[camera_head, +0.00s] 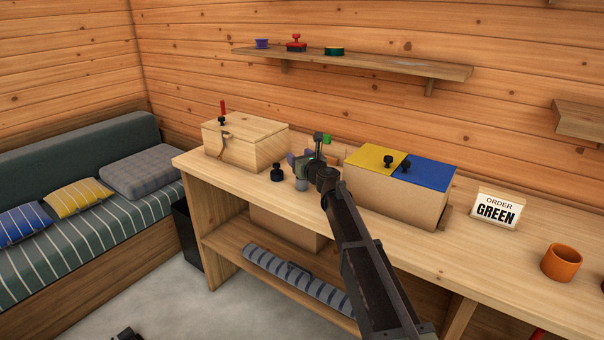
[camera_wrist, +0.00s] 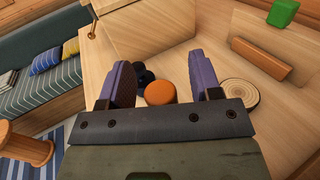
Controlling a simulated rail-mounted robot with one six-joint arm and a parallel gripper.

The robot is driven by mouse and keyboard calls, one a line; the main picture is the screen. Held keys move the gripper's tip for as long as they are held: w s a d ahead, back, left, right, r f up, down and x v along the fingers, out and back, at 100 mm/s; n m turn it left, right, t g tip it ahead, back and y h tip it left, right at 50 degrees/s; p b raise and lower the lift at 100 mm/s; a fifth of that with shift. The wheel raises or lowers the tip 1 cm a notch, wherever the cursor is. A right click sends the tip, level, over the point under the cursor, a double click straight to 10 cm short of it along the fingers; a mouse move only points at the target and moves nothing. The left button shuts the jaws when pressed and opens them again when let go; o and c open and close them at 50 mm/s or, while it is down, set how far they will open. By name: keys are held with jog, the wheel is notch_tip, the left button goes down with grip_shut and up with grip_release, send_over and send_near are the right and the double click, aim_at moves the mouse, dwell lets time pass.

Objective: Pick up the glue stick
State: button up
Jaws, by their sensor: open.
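No item is clearly labelled as the glue stick. An orange round top (camera_wrist: 160,92) shows between my fingers in the wrist view and may be its cap; I cannot tell for sure. My gripper (camera_wrist: 164,84) is open, its two purple fingers apart on either side of this orange top, with no contact visible. In the head view my gripper (camera_head: 302,160) is low over the workbench (camera_head: 480,262), between two boxes. A small grey rounded thing (camera_head: 302,185) shows just below it, mostly hidden by my gripper.
A small black bottle (camera_head: 277,173) stands close left of my gripper. A lidded wooden box (camera_head: 240,148) is at left, a box with yellow and blue lids (camera_head: 395,190) at right. A round wooden disc (camera_wrist: 240,95) and a wooden block (camera_wrist: 262,60) lie near the right finger.

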jog(key=shift+w+a, duration=0.1)
jog(key=shift+w, duration=0.05)
jog(key=c, duration=1)
jog(key=shift+r, duration=0.1)
notch_tip(320, 180, up, 20)
jog(key=p, duration=2)
